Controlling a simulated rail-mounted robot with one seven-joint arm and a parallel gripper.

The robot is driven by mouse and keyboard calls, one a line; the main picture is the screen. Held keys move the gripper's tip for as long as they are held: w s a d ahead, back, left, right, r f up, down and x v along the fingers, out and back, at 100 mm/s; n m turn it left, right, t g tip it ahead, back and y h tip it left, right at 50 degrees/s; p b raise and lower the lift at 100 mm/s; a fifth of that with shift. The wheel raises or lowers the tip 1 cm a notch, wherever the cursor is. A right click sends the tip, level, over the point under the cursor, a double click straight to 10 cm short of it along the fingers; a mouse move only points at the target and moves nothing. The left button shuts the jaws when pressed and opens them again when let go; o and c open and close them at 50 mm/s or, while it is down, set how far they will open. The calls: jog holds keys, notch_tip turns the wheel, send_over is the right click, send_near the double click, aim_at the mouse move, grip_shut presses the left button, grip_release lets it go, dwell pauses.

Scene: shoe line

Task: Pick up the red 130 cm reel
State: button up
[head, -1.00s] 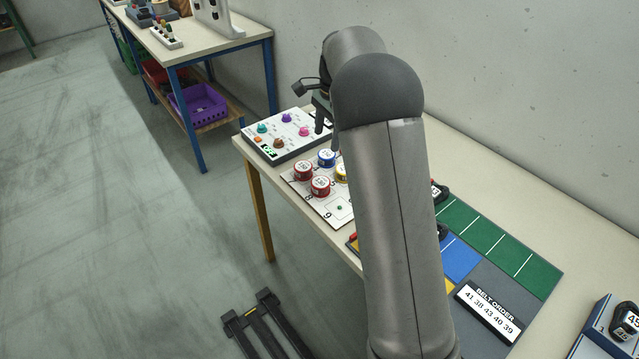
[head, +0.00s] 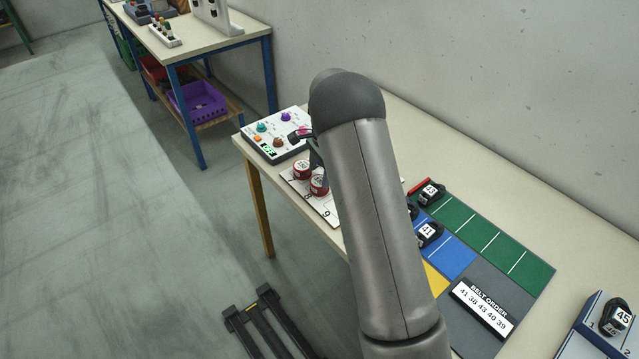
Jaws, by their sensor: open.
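Two red reels with white labels stand on the white numbered board: one farther back (head: 302,170) and one nearer the front (head: 319,186). Their labels are too small to read, so I cannot tell which is the 130 cm one. My gripper (head: 317,158) shows only in part, over the board beside and behind the red reels, and my arm covers the rest of it. It is open. I cannot tell how high it is above the reels or whether it touches one. The right part of the board (head: 323,212) is hidden behind my arm.
A white control panel with coloured knobs (head: 268,150) is at the table's far end. The table's back right is clear.

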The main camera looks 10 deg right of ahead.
aim_at(319, 181)
notch_tip(319, 181, down, 4)
jog(key=shift+f+p, duration=0.2)
jog(key=shift+p, duration=0.4)
jog(key=c, duration=0.7)
jog(key=shift+c, duration=0.2)
